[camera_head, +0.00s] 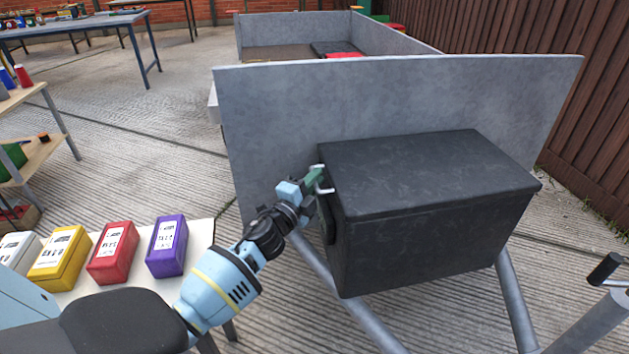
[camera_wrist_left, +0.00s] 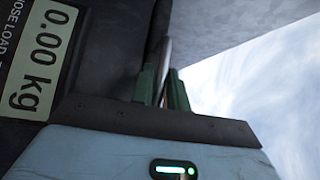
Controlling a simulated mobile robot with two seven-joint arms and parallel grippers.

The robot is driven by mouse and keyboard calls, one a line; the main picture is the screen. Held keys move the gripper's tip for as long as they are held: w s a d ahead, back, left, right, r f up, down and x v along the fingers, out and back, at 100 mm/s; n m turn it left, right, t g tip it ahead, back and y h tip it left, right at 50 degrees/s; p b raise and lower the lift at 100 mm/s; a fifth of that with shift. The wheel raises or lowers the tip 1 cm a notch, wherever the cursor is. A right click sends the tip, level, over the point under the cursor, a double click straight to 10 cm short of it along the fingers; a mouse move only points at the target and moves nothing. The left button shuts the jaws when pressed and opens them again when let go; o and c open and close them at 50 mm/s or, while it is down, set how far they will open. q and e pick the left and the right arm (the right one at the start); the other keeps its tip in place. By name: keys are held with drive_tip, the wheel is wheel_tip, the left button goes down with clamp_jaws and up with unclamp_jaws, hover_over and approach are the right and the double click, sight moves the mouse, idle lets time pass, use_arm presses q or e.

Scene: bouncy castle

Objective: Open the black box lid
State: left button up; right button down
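The black box (camera_head: 430,245) sits on the trailer's front frame, and its lid (camera_head: 425,170) lies flat and closed on top. A small metal handle (camera_head: 325,184) sticks out at the lid's left end; in the left wrist view it shows as a metal bar (camera_wrist_left: 165,60). My left gripper (camera_head: 316,178) is at this handle. In the left wrist view its green fingers (camera_wrist_left: 162,90) stand close on both sides of the bar and look shut on it. My right gripper is not in view.
A grey trailer panel (camera_head: 290,105) stands upright just behind the box. Purple (camera_head: 166,246), red (camera_head: 112,252) and yellow (camera_head: 60,258) cases stand on a low white table left of my arm. A black-gripped crank (camera_head: 605,268) is at the right. Concrete floor is open at the left.

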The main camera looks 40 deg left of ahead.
use_arm(q)
clamp_jaws()
